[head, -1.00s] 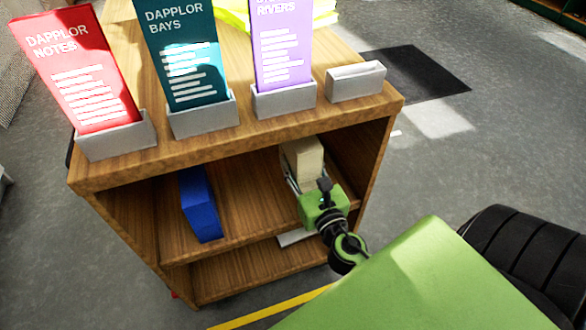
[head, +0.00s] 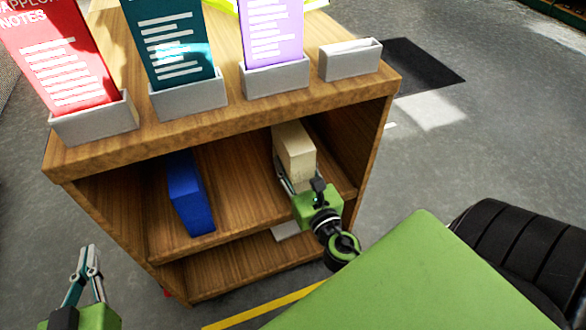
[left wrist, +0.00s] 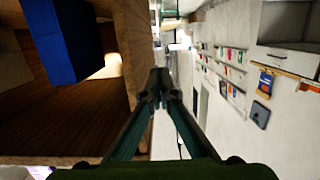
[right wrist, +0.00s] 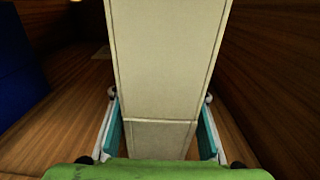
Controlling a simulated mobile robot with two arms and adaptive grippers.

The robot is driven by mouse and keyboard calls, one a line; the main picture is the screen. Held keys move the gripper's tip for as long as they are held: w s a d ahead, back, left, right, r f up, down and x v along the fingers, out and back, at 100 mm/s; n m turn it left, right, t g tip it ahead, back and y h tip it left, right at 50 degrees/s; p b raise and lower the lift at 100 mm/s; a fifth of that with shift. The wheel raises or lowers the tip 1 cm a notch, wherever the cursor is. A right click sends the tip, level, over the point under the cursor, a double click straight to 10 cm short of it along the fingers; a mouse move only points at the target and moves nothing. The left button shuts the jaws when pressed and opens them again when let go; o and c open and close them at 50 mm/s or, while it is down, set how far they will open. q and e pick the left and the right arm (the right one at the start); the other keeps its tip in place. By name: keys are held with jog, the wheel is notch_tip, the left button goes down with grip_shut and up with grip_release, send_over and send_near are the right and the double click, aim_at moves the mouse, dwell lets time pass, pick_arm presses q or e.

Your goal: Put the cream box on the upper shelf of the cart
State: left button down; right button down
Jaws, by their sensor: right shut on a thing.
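The cream box (head: 296,152) is inside the upper shelf compartment of the wooden cart (head: 230,150), toward its right side. It stands upright over the upper shelf (head: 235,185); I cannot tell whether its base touches the board. My right gripper (head: 296,182) reaches in from the front and is shut on the box. In the right wrist view the fingers press both sides of the cream box (right wrist: 165,60). My left gripper (head: 90,250) is outside the cart at the lower left, empty, with its fingertips together; they also meet in the left wrist view (left wrist: 160,82).
A blue box (head: 188,195) stands left on the same shelf, with bare board between. A light grey item (head: 287,231) shows on the level below. The cart top holds red, teal and purple leaflets in grey holders and one empty holder (head: 350,60).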

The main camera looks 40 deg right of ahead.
jog(key=shift+f+b, duration=0.45)
jog(key=shift+f, duration=0.25)
pick_arm(q)
notch_tip(320, 180, up, 7)
jog(key=d+t+h, duration=0.1)
jog(key=t, duration=0.2)
jog(key=shift+w, duration=0.3)
jog(key=shift+t, duration=0.4)
pick_arm(e)
jog(key=shift+f, duration=0.1)
pick_arm(q)
jog(key=shift+s+d+r, duration=0.1)
jog(key=shift+r, duration=0.35)
pick_arm(e)
jog(key=c, duration=1.3)
grip_release()
jog(key=shift+o, duration=0.2)
